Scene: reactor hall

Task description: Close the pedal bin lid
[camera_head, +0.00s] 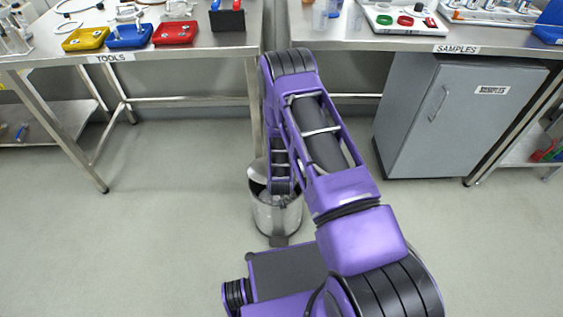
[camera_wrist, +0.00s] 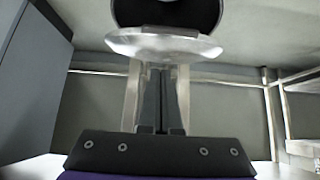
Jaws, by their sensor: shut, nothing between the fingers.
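The steel pedal bin (camera_head: 278,218) stands on the floor just beyond my base. Its round lid (camera_head: 257,171) is raised at the back of the rim, and my arm hides part of it. In the wrist view the bin's dark opening (camera_wrist: 165,12) is at the top, with the shiny lid (camera_wrist: 140,44) below it, seen at a flat angle. My gripper (camera_wrist: 162,75) is shut and empty. Its fingers point at the lid, and their tips end at its edge. I cannot tell whether they touch it. In the head view my arm reaches down over the bin.
A steel bench (camera_head: 180,52) marked TOOLS stands behind on the left, its leg close behind the bin. The SAMPLES bench (camera_head: 340,41) stands on the right, with a grey cabinet (camera_head: 440,120) under it. The floor left of the bin is clear.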

